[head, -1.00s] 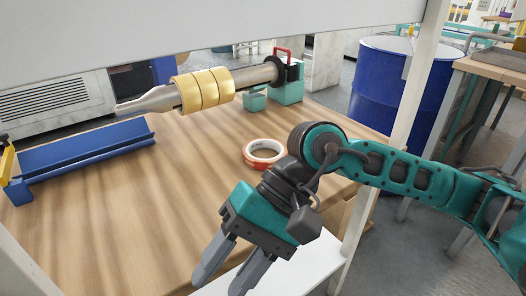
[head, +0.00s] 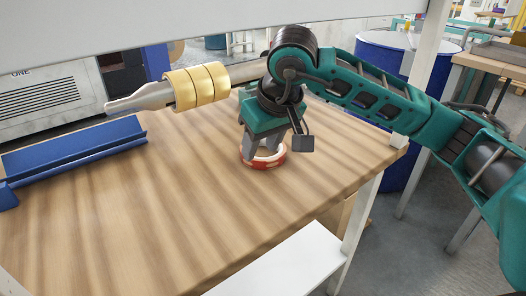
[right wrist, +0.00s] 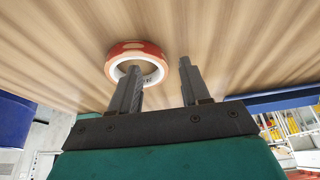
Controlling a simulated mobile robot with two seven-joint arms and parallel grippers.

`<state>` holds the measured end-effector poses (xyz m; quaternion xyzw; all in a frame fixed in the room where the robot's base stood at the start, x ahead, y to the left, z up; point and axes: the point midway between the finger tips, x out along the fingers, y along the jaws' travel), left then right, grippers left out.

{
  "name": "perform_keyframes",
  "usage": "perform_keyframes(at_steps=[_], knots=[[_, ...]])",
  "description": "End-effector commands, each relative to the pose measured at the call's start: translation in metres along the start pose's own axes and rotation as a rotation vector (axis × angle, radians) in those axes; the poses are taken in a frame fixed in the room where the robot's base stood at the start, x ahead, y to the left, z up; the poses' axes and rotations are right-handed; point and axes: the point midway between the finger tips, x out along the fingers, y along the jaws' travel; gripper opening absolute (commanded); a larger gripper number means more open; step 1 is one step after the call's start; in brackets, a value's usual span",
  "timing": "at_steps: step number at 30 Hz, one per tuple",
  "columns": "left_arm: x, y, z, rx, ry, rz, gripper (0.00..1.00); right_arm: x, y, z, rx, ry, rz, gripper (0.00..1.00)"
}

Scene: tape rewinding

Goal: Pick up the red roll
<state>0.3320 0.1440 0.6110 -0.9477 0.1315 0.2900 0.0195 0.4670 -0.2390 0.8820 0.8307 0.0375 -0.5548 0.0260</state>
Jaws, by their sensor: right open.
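The red roll (head: 265,165) is a red-orange ring of tape with a white inner core, lying flat on the wooden table. In the head view my right gripper (head: 264,148) points down over it, open, and hides part of the ring. In the right wrist view the roll (right wrist: 135,46) lies beyond the open fingers (right wrist: 159,67). One finger overlaps the ring's opening there, and the other is just right of the ring. The ring's near side shows between them, and nothing is gripped. I cannot tell whether a finger touches it. My left gripper is not in view.
A metal spindle (head: 150,97) with gold rolls (head: 198,86) extends above the table's back. A blue angled holder (head: 75,150) is at the left. The wooden table (head: 150,220) is clear in front. A blue drum (head: 395,150) stands behind the right arm.

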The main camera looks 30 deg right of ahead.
Motion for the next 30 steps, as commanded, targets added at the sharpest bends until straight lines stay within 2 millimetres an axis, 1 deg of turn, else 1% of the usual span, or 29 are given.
perform_keyframes(at_steps=[1,3,12,15,18,21,24,30], knots=[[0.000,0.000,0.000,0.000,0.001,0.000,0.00,0.003,-0.001,-0.007,0.000,-0.001,-0.002,0.47],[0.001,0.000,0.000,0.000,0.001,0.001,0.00,0.007,-0.001,-0.015,0.001,0.000,-0.002,0.47],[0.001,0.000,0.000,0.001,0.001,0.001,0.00,0.013,-0.001,-0.032,-0.001,0.000,-0.003,0.47],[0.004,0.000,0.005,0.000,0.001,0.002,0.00,0.033,-0.001,-0.030,0.001,-0.004,-0.002,0.47],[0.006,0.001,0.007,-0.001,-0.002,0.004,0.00,0.049,-0.001,-0.030,0.000,-0.003,-0.002,0.47],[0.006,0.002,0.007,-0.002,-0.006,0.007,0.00,0.059,-0.001,-0.030,0.000,-0.002,-0.002,0.47],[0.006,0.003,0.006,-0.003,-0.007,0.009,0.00,0.064,0.000,-0.031,0.000,0.000,-0.001,0.47],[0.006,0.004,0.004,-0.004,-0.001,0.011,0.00,0.063,-0.001,-0.031,0.000,0.000,-0.001,0.47]])
